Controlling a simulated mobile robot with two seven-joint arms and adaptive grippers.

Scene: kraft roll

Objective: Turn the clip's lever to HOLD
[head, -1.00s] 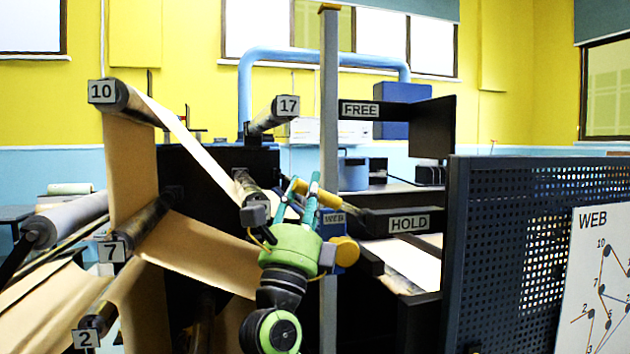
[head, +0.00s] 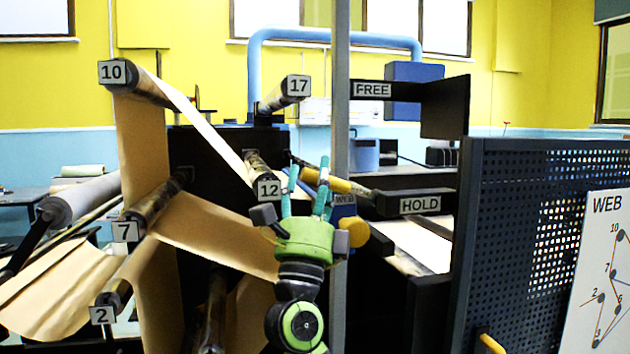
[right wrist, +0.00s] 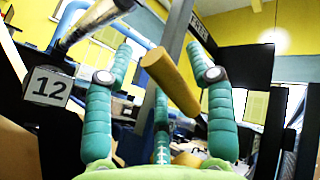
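The lever's yellow grip (head: 338,184) lies nearly level beside the grey post, by the small blue WEB block (head: 344,204) and above a round yellow knob (head: 354,233). In the right wrist view the yellow grip (right wrist: 172,80) shows between the spread green fingers (right wrist: 160,90); contact cannot be told. My left gripper is not in view.
The grey post (head: 341,100) stands close. A perforated panel (head: 500,230) blocks the right.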

